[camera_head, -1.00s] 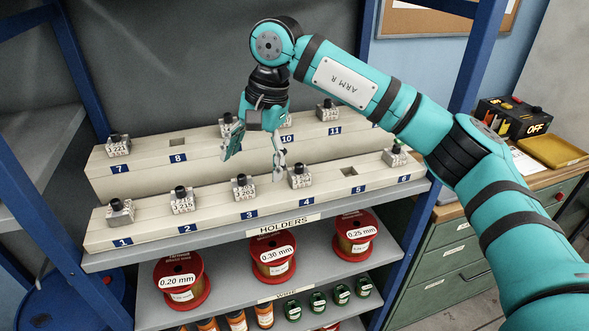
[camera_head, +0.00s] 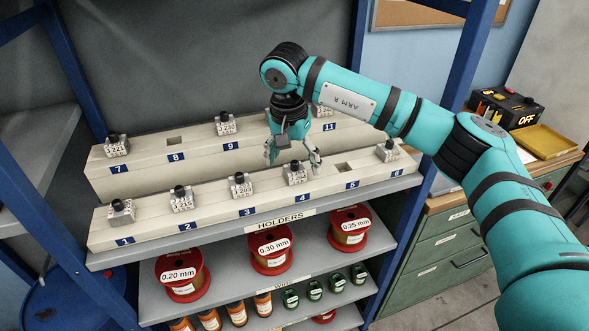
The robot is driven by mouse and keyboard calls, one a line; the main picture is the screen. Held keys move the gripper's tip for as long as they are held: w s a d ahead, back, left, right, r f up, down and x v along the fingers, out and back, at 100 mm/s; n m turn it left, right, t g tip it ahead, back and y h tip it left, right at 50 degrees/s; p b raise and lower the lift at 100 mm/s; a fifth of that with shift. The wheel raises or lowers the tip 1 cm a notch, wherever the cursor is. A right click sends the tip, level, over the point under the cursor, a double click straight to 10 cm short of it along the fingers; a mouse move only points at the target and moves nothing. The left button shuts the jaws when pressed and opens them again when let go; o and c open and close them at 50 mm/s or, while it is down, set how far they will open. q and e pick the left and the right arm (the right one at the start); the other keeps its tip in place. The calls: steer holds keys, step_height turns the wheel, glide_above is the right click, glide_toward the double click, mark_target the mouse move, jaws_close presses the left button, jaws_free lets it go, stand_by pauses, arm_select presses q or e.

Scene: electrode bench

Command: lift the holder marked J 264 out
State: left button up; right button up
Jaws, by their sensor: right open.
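Small grey holders with black knobs stand in two pale stepped racks. The holder at place 4 (camera_head: 295,176) is in the front rack (camera_head: 215,214); its marking is too small to read surely, so I cannot confirm J 264. My right gripper (camera_head: 293,160) is open, pointing down, with one finger to each side of that holder's knob. I cannot tell whether the fingers touch it. The holder sits upright in its slot. My left gripper is not in view.
Neighbouring holders stand at place 3 (camera_head: 241,188) and place 2 (camera_head: 182,201). Place 5 is an empty slot (camera_head: 344,167). The rear rack (camera_head: 200,156) rises just behind the gripper. A blue shelf post (camera_head: 407,235) stands to the right. Wire spools (camera_head: 271,251) lie on the shelf below.

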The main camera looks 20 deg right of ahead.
steer(key=shift+w+d+f, duration=0.15)
steer(key=shift+f, duration=0.8)
steer(key=shift+c, duration=0.3)
steer(key=shift+r, duration=0.15)
steer(key=c, duration=1.6)
steer(key=shift+r, duration=0.1)
steer(key=shift+c, duration=0.2)
